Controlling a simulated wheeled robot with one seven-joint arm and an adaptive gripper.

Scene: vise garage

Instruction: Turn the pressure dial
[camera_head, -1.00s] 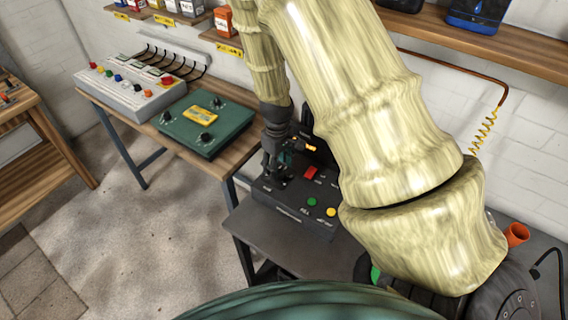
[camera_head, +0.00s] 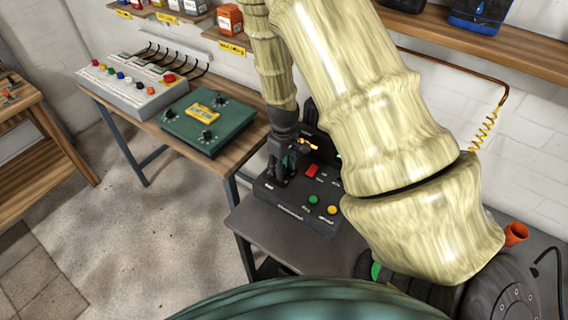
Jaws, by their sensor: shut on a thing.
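A black control unit (camera_head: 291,205) stands on a dark grey bench. A red button (camera_head: 312,170), a green button (camera_head: 313,199) and a yellow button (camera_head: 331,210) are on its top. My gripper (camera_head: 277,181) points down at the left part of this unit. Its fingers are closed at the panel surface, around what seems to be the pressure dial. The fingers hide the dial, so its pointer and marks cannot be read. My pale, wood-patterned arm covers the unit's right side.
A green box (camera_head: 229,133) with black knobs and a grey panel (camera_head: 135,97) with coloured buttons sit on the wooden table to the left. An orange cup (camera_head: 515,234) is at the right. Shelves with small boxes run along the wall. The floor at left is clear.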

